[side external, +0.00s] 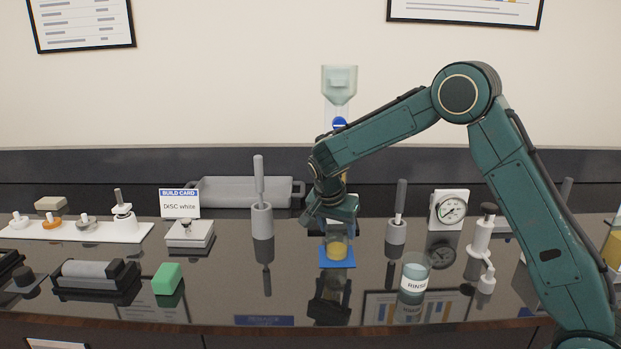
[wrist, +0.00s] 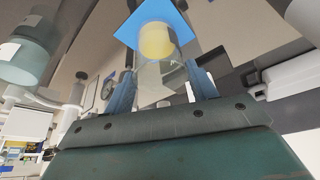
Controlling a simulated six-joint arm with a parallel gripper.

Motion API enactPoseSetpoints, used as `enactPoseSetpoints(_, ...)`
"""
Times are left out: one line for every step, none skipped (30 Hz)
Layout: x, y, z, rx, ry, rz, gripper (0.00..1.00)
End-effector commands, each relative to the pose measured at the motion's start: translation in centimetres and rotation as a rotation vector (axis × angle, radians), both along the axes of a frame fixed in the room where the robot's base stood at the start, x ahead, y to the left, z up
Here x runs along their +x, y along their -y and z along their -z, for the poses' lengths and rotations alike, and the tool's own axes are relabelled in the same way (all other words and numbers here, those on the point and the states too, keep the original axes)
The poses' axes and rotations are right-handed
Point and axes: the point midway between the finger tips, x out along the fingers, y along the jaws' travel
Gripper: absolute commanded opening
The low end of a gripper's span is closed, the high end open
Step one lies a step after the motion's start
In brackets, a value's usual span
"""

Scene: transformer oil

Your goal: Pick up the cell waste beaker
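A clear beaker with yellow liquid (side external: 336,249), which I take to be the cell waste beaker, stands upright on a small blue square mat (side external: 323,264). My gripper (side external: 335,222) is directly over it, pointing down, and hides its upper part in the side view. In the wrist view the beaker (wrist: 157,42) lies between the two blue fingers of my gripper (wrist: 162,92), with the mat (wrist: 128,32) behind it. The fingers are apart, one on each side of the glass near its rim. I see no clear contact.
A beaker labelled RINSE (side external: 415,273) stands close on the right, with a white pump-like stand (side external: 482,245) beyond. A grey holder with a rod (side external: 396,230) and another (side external: 262,218) flank the mat. A green block (side external: 167,278) lies at left.

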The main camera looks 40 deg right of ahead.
Motion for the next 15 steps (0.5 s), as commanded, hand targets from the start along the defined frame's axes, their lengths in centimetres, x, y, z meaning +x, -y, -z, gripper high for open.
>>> enactPoseSetpoints(0.01, -0.01, -0.01, 0.000, 0.000, 0.000, 0.46)
enactPoseSetpoints(0.00, 0.00, -0.01, 0.000, 0.000, 0.000, 0.41)
enactPoseSetpoints(0.00, 0.00, -0.01, 0.000, 0.000, 0.000, 0.33)
enactPoseSetpoints(0.00, 0.00, -0.01, 0.000, 0.000, 0.000, 0.27)
enactPoseSetpoints(0.00, 0.00, -0.01, 0.000, 0.000, 0.000, 0.21)
enactPoseSetpoints(0.00, 0.00, -0.01, 0.000, 0.000, 0.000, 0.14)
enactPoseSetpoints(0.01, -0.01, -0.03, 0.000, 0.000, 0.000, 0.14)
enactPoseSetpoints(0.01, 0.00, -0.04, 0.000, 0.000, 0.000, 0.09)
enactPoseSetpoints(0.01, 0.00, -0.04, 0.000, 0.000, 0.000, 0.09)
enactPoseSetpoints(0.01, 0.00, -0.04, 0.000, 0.000, 0.000, 0.09)
enactPoseSetpoints(0.01, 0.00, -0.04, 0.000, 0.000, 0.000, 0.09)
enactPoseSetpoints(0.01, 0.00, -0.04, 0.000, 0.000, 0.000, 0.09)
enactPoseSetpoints(0.01, 0.00, -0.05, 0.000, 0.001, 0.000, 0.09)
enactPoseSetpoints(0.02, 0.00, -0.08, 0.000, 0.001, 0.000, 0.09)
enactPoseSetpoints(0.02, 0.00, -0.14, -0.001, 0.002, 0.001, 0.09)
